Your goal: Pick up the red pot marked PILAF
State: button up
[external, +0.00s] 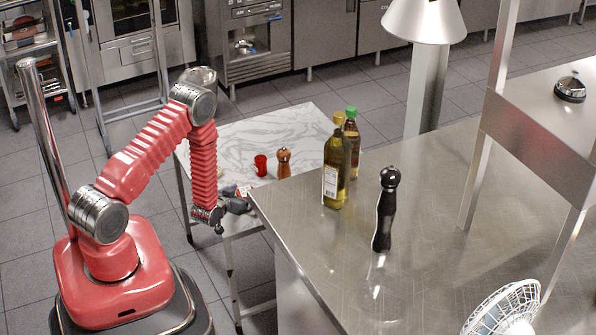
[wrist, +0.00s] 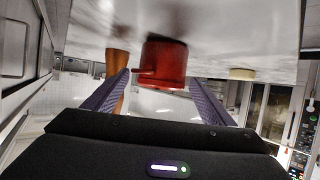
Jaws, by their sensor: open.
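A small red pot (external: 261,165) stands on the marble-topped table. In the wrist view, which is upside down, the red pot (wrist: 165,62) appears between and beyond the two finger tips, with a small stub on its left side. I cannot read any PILAF marking on it. My gripper (external: 243,192) is low at the table's near edge, in front of the pot. In the wrist view my gripper (wrist: 157,82) is open, a finger on each side of the pot's outline, with nothing held. Whether the fingers reach around the pot is unclear.
A wooden mill (external: 284,163) stands close to the pot's right. A pale round item (wrist: 242,73) is off to the other side. The steel counter (external: 330,270) beside the table bears oil bottles (external: 337,172) and a black mill (external: 385,210). The back of the marble table (external: 260,125) is clear.

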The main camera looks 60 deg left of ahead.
jog(key=shift+x, duration=2.6)
jog(key=shift+s, duration=0.1)
jog(key=shift+c, duration=0.5)
jog(key=c, duration=1.3)
jog(key=shift+r, duration=5)
